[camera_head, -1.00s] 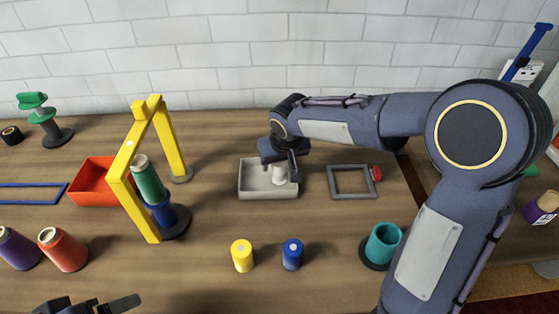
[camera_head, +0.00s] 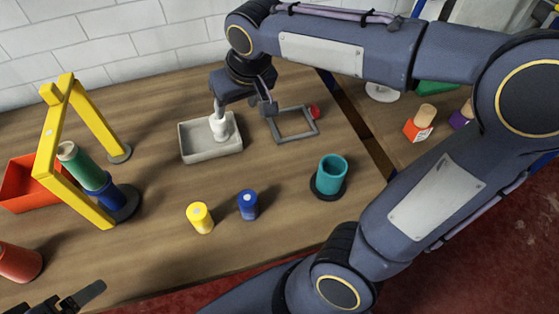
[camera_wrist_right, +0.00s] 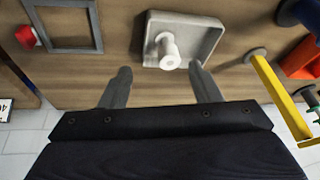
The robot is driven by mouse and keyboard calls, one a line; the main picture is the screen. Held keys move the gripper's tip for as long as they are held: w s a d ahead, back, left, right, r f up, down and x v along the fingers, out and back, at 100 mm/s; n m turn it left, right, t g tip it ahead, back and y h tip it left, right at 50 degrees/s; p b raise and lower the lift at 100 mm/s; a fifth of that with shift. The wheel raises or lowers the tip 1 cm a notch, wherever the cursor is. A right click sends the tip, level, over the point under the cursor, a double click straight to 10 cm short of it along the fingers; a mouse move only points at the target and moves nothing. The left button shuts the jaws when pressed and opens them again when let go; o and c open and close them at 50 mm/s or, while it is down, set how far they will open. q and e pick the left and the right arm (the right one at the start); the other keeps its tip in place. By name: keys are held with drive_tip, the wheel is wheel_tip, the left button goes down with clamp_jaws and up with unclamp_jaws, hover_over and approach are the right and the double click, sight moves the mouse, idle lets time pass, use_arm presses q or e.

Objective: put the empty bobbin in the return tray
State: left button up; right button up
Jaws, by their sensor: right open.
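My right gripper (camera_head: 243,108) is open above the tray's rear side. Its fingers (camera_wrist_right: 160,70) are spread to either side of the bobbin in the wrist view, with nothing between them. My left gripper (camera_head: 75,300) is partly in view at the bottom left; its jaw opening is unclear.
A grey square frame (camera_head: 281,138) with a red knob (camera_head: 315,111) lies right of the tray. A yellow arch (camera_head: 85,195) and a red bin (camera_head: 20,190) are left.

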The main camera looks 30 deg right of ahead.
drive_tip(key=s+f+m+t+y, duration=0.1)
drive_tip(key=s+f+y, duration=0.2)
drive_tip(key=s, duration=1.5)
wheel_tip(320, 180, down, 3)
drive_tip(key=shift+s+d+f, duration=0.2)
drive_tip(key=shift+d, duration=0.2)
